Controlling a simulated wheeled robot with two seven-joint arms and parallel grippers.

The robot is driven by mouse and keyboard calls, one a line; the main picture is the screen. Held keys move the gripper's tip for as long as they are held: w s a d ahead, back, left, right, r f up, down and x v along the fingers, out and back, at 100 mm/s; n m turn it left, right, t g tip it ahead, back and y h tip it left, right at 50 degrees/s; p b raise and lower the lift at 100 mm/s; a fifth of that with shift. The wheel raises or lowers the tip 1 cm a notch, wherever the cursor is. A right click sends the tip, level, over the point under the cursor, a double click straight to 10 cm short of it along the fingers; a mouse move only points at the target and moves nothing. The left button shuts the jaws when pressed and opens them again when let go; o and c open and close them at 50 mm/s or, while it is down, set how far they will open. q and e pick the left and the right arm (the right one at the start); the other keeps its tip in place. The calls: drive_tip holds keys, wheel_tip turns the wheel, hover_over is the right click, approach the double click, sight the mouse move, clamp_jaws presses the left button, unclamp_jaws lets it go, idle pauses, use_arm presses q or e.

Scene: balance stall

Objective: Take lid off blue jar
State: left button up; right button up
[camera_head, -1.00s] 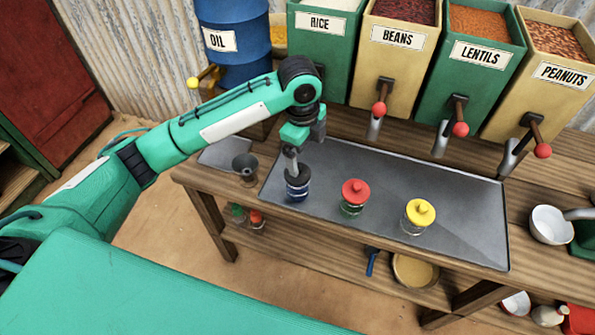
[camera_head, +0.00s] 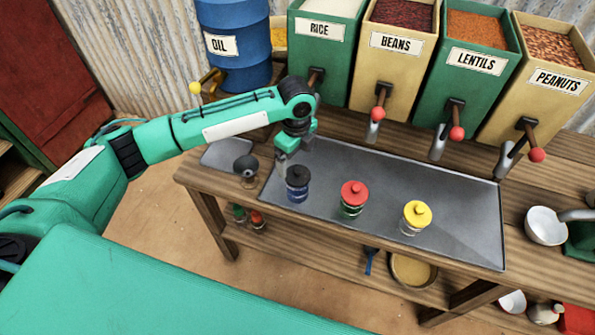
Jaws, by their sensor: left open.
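The blue jar (camera_head: 298,192) stands upright near the left end of the grey metal tray (camera_head: 455,215). Its dark lid (camera_head: 298,174) with a small knob sits on top of it. My left gripper (camera_head: 282,168) is open and empty, just up and left of the lid in the picture. It appears apart from the lid. My right gripper is not in view.
A red-lidded jar (camera_head: 353,196) and a yellow-lidded jar (camera_head: 416,216) stand to the right on the tray. A dark funnel-like cup (camera_head: 246,168) stands close to the gripper's left. Dispensers with levers (camera_head: 457,132) line the back. The tray's right part is clear.

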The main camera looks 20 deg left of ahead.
sight(296, 169)
use_arm(q)
drive_tip(key=shift+f+p, duration=0.65)
drive_tip(key=shift+f, duration=2.1)
drive_tip(key=shift+c, duration=0.3)
drive_tip(key=c, duration=1)
